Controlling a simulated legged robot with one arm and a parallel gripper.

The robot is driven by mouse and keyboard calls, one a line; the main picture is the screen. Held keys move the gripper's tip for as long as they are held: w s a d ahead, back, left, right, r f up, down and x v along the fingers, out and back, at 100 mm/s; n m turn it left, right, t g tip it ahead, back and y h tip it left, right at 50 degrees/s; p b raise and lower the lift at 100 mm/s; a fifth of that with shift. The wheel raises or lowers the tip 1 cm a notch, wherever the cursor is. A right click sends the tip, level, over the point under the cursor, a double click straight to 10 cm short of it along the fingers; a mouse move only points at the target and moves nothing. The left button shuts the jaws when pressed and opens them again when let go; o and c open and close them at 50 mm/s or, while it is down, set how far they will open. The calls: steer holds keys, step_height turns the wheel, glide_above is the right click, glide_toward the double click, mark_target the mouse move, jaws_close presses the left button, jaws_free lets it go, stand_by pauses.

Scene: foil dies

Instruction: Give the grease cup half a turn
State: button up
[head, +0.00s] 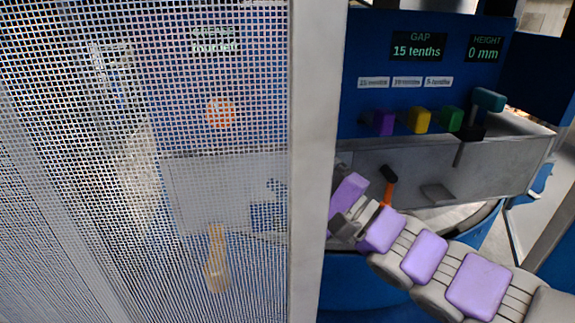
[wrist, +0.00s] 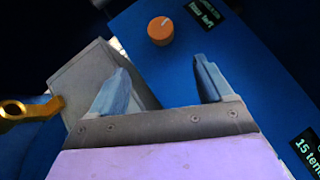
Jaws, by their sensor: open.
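The grease cup is an orange round knob (wrist: 160,31) with a pale mark on its top, on a blue panel. In the wrist view it stands beyond my gripper (wrist: 161,68), roughly in line with the gap between the fingers. The two blue-grey fingers are apart, with nothing between them, and do not touch the knob. In the head view the orange knob (head: 221,113) shows through a mesh screen, below a small lit display (head: 216,45).
The mesh screen (head: 70,180) and pale post (head: 312,160) stand in front of the left side. A grey block (wrist: 90,80) and brass handle (wrist: 20,108) are left of my gripper. Purple, yellow (head: 419,120) and green blocks and a teal-headed lever (head: 488,99) are at right.

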steer(key=w+d+f+m+t+h+p, duration=0.3)
steer(key=w+d+f+m+h, duration=0.1)
steer(key=w+d+f+h, duration=0.7)
steer(key=d+f+g+h+p, duration=0.2)
steer(key=d+f+g+h, duration=0.1)
steer(key=d+f+g, duration=0.4)
steer(key=s+a+r+n+g+y+p, duration=0.3)
steer(key=s+a+r+n+y, duration=0.3)
steer(key=a, duration=0.3)
steer(key=a+r+n+g+y+p, duration=0.1)
steer(key=a+r+n+y, duration=0.25)
steer(key=r, duration=0.65)
steer(key=a+r+n+g+y+p, duration=0.1)
steer(key=a+r+n+y, duration=0.3)
steer(key=r, duration=0.5)
steer(key=shift+h, duration=0.45)
steer(key=w+a, duration=0.1)
steer(key=a, duration=0.4)
steer(key=w+a+f, duration=0.1)
steer(key=a, duration=0.5)
steer(key=w+a, duration=0.1)
steer(key=a, duration=0.5)
steer(key=shift+w+a+f+p, duration=0.1)
steer(key=shift+a+f+p, duration=0.1)
steer(key=shift+p, duration=0.15)
